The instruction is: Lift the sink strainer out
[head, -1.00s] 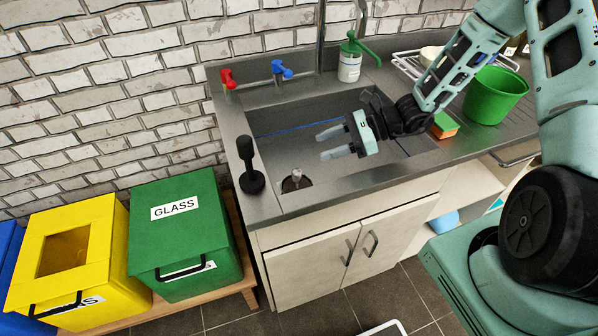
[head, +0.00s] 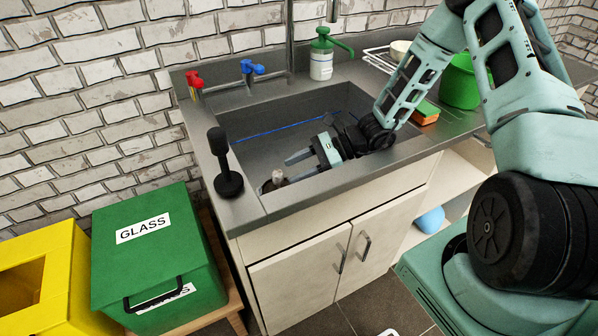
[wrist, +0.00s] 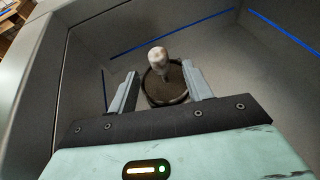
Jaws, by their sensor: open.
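The sink strainer (wrist: 166,92) sits at the bottom of the sink basin (head: 262,140). In the wrist view it is a round dark basket with a pale upright knob. In the head view its knob (head: 279,177) shows near the basin's front left corner, with the basket partly hidden by the front rim. My gripper (head: 288,169) is inside the basin, just right of the strainer. In the wrist view its two fingers (wrist: 160,88) are apart, one on each side of the strainer in the picture. Nothing is held, and I cannot tell the exact gap to the knob.
A black plunger-like tool (head: 226,170) stands on the left rim. Red (head: 194,82) and blue (head: 252,70) taps and a green-topped soap bottle (head: 321,58) stand behind the basin. A sponge (head: 427,113) and green bucket (head: 460,84) are right. Basin walls surround my gripper.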

